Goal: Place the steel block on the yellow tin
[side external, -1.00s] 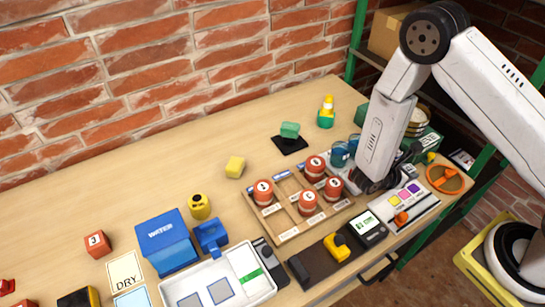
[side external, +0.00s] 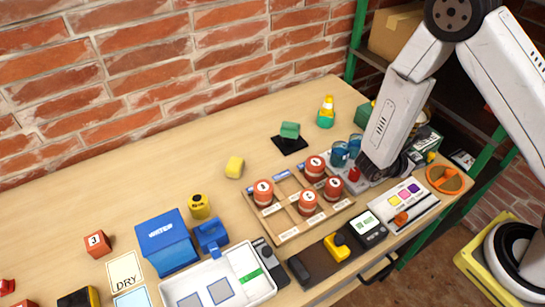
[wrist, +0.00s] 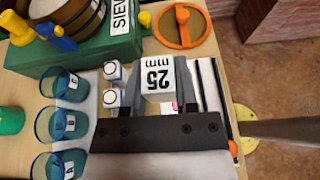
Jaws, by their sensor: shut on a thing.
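In the side external view my gripper (side external: 378,172) is low at the right of the bench, and the block is hidden there. A small yellow tin (side external: 199,206) with dark marks stands left of the wooden rack, far to the left of my gripper. Nothing clearly rests on it.
Blue cups (wrist: 60,125) stand close beside my gripper. A green box (wrist: 85,50) and an orange ring (wrist: 180,25) lie beyond it. The wooden rack (side external: 288,237) with red weights lies between my gripper and the tin.

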